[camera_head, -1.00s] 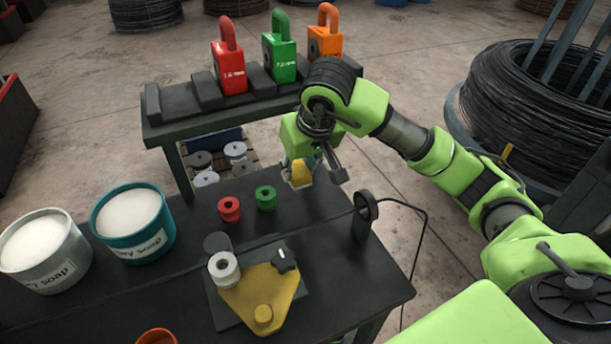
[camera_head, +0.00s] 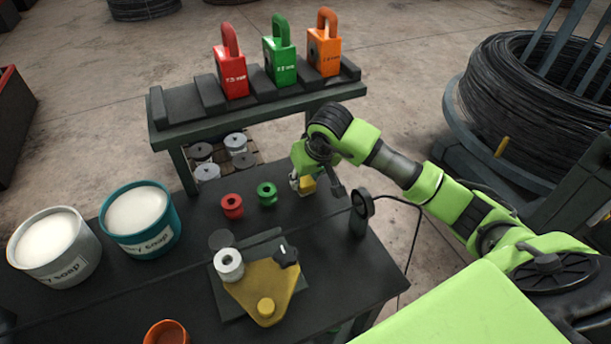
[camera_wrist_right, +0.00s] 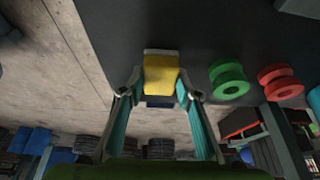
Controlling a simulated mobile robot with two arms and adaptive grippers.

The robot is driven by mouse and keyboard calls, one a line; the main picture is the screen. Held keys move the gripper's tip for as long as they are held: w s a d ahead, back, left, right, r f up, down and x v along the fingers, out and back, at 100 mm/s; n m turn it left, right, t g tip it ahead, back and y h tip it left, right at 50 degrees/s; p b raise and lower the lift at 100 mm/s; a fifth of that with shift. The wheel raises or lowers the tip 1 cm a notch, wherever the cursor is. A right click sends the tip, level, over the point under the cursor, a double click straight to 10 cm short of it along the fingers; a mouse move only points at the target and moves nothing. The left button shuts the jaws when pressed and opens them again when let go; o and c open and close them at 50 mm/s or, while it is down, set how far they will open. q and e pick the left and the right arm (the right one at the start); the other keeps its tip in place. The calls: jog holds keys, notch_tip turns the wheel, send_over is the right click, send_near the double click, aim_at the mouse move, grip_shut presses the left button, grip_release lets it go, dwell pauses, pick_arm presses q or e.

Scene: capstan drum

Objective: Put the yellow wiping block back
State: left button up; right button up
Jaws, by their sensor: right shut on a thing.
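The yellow wiping block (camera_head: 307,185) is at my right gripper (camera_head: 304,180), low over the far right part of the dark bench, near its edge. In the right wrist view the yellow block (camera_wrist_right: 161,72) lies between the two fingers of the right gripper (camera_wrist_right: 161,95), which is shut on it. A pale layer shows at one end of the block. I cannot tell whether the block touches the bench top. My left gripper is not in view.
A green spool (camera_head: 267,193) and a red spool (camera_head: 232,206) stand left of the gripper. A black ring stand (camera_head: 361,212) with a cable is close on the right. The padlock rack (camera_head: 190,108) rises behind. Soap tubs (camera_head: 141,220) stand at left.

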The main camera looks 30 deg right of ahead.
jog(key=shift+f, duration=0.2)
jog(key=o, duration=1)
jog(key=shift+r, duration=0.1)
jog(key=shift+r, duration=0.35)
jog(key=b+v, duration=0.2)
jog(key=v, duration=0.9)
jog(key=shift+s+r+b, duration=0.2)
jog(key=shift+r+b, duration=0.05)
jog(key=shift+b, duration=0.05)
